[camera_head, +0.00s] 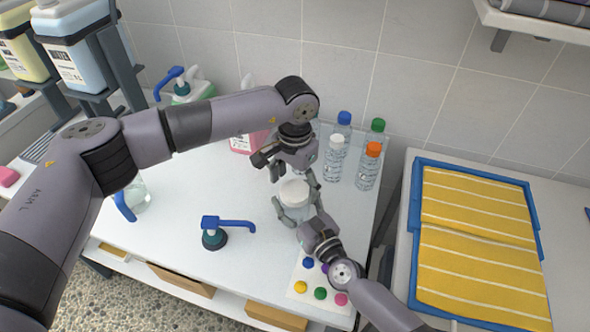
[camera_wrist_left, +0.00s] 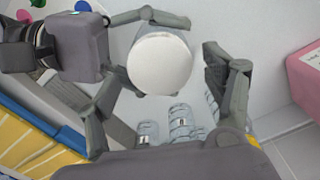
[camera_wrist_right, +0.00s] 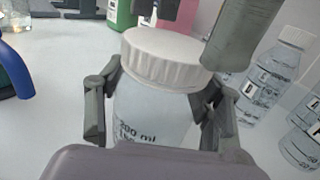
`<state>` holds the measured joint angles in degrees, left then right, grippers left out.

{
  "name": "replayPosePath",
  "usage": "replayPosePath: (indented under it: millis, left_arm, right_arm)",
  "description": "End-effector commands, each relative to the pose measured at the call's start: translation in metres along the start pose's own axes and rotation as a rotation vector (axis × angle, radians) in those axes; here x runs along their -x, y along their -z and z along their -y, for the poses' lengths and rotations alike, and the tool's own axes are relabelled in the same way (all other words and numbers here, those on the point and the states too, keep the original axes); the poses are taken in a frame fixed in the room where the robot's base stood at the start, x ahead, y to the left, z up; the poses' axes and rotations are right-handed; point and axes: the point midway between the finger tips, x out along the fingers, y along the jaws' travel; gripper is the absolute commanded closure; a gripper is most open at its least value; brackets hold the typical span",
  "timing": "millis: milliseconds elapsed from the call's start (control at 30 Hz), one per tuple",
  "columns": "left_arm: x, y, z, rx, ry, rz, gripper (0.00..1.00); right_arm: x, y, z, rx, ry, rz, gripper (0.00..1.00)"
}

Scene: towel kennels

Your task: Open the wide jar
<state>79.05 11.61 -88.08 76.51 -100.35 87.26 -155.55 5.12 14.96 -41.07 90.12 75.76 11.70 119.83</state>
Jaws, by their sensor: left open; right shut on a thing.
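The wide jar (camera_wrist_right: 150,108) stands on the white table, a clear body with "200 ml" print and a white ribbed lid (camera_wrist_right: 165,58) on top. In the head view the lid (camera_head: 294,193) shows between my two grippers. My right gripper (camera_head: 297,212) is shut around the jar's body, below the lid. My left gripper (camera_head: 292,170) is open above the jar and comes from the back. In the left wrist view the lid (camera_wrist_left: 160,63) lies between its spread fingers, apart from at least the right one.
Several bottles with coloured caps (camera_head: 367,165) stand right of the jar. A pump top with a blue spout (camera_head: 214,232) stands front left. A card with coloured dots (camera_head: 320,285) lies near the front edge. A blue tray of yellow towels (camera_head: 480,240) is at the right.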

Motion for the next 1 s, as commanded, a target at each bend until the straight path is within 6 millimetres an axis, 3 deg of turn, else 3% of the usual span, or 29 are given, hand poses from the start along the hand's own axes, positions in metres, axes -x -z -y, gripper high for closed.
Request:
replayPosePath:
  millis: [133, 433, 1000]
  left_arm:
    - [-0.0114, 0.0, -0.0001, 0.001, -0.001, 0.0, 0.25]
    - [-0.014, 0.0, 0.0, 0.001, 0.0, 0.0, 0.25]
    - [-0.0137, 0.0, 0.0004, 0.001, 0.001, 0.0, 0.62]
  right_arm:
    - [0.0, 0.0002, 0.0, 0.0, 0.0, -0.001, 1.0]
    - [0.0001, 0.0003, 0.0, 0.0, 0.0, -0.001, 1.0]
    - [0.0001, 0.0003, 0.0, 0.0, 0.0, -0.001, 1.0]
